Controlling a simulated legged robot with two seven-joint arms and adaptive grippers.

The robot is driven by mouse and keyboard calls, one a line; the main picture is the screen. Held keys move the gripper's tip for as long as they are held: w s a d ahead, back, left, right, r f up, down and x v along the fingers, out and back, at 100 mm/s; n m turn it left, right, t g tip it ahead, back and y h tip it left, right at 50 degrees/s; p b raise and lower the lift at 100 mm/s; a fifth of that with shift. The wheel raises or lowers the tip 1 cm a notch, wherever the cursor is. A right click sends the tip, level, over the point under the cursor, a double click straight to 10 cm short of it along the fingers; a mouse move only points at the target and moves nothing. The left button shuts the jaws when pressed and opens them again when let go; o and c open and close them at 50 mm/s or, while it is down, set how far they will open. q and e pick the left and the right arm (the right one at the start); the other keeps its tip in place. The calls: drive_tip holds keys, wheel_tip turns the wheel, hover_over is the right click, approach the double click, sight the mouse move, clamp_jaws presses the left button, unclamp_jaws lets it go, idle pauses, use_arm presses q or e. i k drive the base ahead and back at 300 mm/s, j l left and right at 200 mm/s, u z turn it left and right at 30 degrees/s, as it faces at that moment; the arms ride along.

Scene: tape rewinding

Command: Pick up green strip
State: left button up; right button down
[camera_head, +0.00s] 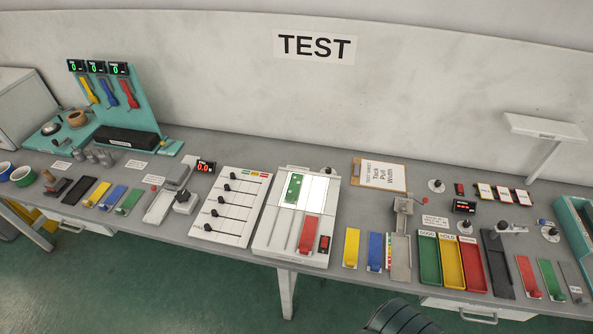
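Several strips lie flat on the grey bench (345,215). One green strip (550,279) lies at the far right, between a red strip (528,276) and a grey strip (572,282). Another green strip (129,200) lies at the left, next to a blue strip (112,197) and a yellow strip (96,194). A small green piece (293,187) lies on the lit white panel of the central device (262,242). I cannot tell which one the task names. Neither of my grippers shows. A dark ribbed shape at the bottom edge is too cut off to identify.
Green, yellow and red trays (429,258) stand left of a black tray (497,263). A slider board (229,205) and a teal rack (125,95) are further left. A clipboard (379,174) lies at the back. A white shelf (544,127) overhangs the right rear.

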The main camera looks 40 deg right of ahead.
sight(294, 189)
drive_tip(key=z, duration=3)
drive_tip(key=u, duration=1.75)
drive_tip(key=i+j+z, duration=0.1)
drive_tip(key=j+z, duration=0.35)
drive_tip(key=j, duration=0.15)
